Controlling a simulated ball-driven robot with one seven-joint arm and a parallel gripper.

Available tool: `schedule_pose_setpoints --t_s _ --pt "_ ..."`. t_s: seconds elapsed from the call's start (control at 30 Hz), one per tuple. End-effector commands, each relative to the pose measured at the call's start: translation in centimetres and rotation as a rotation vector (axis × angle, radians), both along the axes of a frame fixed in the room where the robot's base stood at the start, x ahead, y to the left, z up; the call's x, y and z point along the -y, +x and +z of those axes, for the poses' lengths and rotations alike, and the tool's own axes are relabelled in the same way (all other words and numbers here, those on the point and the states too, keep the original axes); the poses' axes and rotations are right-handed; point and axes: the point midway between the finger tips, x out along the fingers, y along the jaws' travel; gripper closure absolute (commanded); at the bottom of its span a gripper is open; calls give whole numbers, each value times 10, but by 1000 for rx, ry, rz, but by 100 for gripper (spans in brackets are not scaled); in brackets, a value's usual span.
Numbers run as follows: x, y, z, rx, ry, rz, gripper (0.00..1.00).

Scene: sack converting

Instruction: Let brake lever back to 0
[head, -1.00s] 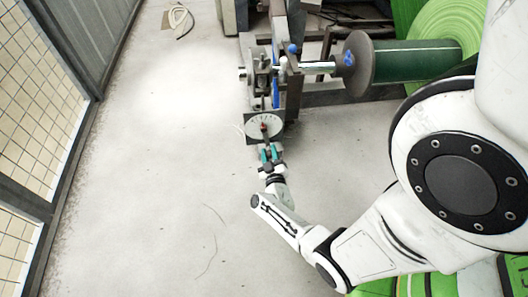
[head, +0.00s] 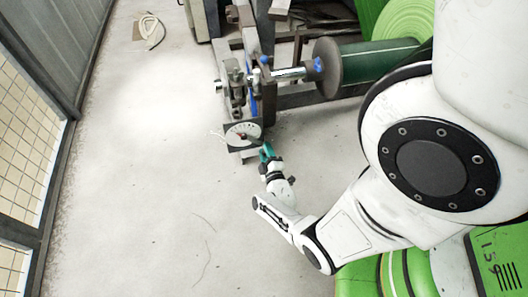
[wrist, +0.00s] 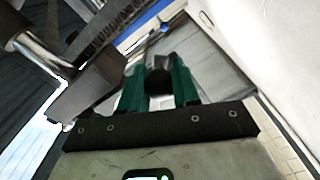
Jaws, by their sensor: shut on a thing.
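The brake dial (head: 236,131), a pale round scale on a dark square plate, is at the near end of the machine frame in the head view. A small red part shows near its middle. My gripper (head: 266,152), with teal fingers, is at the dial's lower right. In the wrist view my gripper (wrist: 158,88) is shut on the dark round knob (wrist: 158,82) of the brake lever, with one finger on each side. Most of the lever arm is hidden by the gripper, and I cannot read the scale marks.
The dark flanged green roll (head: 345,68) on its shaft is to the right of the dial, with a large light green roll (head: 408,28) behind. A metal-framed wall (head: 62,90) runs along the left. Open concrete floor (head: 150,170) lies left of the dial. A pale coil (head: 150,32) lies far back.

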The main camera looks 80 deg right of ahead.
Motion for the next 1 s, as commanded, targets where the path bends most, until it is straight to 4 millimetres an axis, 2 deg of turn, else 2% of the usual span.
schedule_pose_setpoints --t_s 0.43,0.47,0.5,0.7,1.0 --pt "0 -2 2 -12 -8 -1 100" --pt "0 -2 2 -12 -8 -1 67" --pt "0 -2 2 -12 -9 -2 64" --pt "0 -1 1 -10 -6 -1 44" --pt "-2 -2 1 -11 -5 1 44"
